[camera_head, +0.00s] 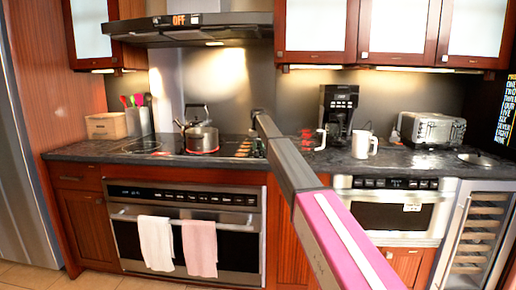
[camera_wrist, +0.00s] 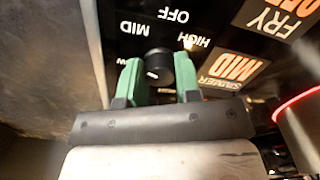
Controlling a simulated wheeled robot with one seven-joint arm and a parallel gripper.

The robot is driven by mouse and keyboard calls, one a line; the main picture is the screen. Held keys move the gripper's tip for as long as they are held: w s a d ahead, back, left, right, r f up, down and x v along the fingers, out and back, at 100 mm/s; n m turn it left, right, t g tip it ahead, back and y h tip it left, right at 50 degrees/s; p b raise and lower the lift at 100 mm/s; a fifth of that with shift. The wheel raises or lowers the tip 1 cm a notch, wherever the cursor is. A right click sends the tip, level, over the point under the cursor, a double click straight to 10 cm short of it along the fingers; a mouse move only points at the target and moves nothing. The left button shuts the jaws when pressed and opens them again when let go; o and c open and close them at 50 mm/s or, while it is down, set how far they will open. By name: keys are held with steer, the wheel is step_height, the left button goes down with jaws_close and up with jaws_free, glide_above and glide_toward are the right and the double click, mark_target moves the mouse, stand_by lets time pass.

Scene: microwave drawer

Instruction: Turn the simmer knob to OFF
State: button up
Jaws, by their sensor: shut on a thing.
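In the wrist view, my gripper (camera_wrist: 157,75) has its two green fingers on either side of a round black knob (camera_wrist: 157,62), closed on it. A small white mark shows on the knob's face. Printed words OFF, HIGH and MID surround the knob, upside down, with another partly hidden by a finger. An orange display (camera_wrist: 233,68) beside it reads SIMMER MID. In the head view, my arm reaches over to the right end of the black cooktop (camera_head: 165,158); the fingers and knob are not clear there.
A kettle (camera_head: 203,139) stands on the cooktop above a glowing red ring, left of my arm. A second display, FRY (camera_wrist: 272,17), is beside the simmer one. A coffee maker (camera_head: 338,110), white mug (camera_head: 364,145) and toaster (camera_head: 430,130) stand to the right. Two towels hang on the oven below.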

steer(key=n, duration=0.5)
steer(key=shift+n, duration=0.3)
steer(key=n, duration=1)
steer(key=shift+n, duration=0.4)
steer(key=n, duration=0.5)
steer(key=shift+n, duration=0.3)
steer(key=o, duration=0.9)
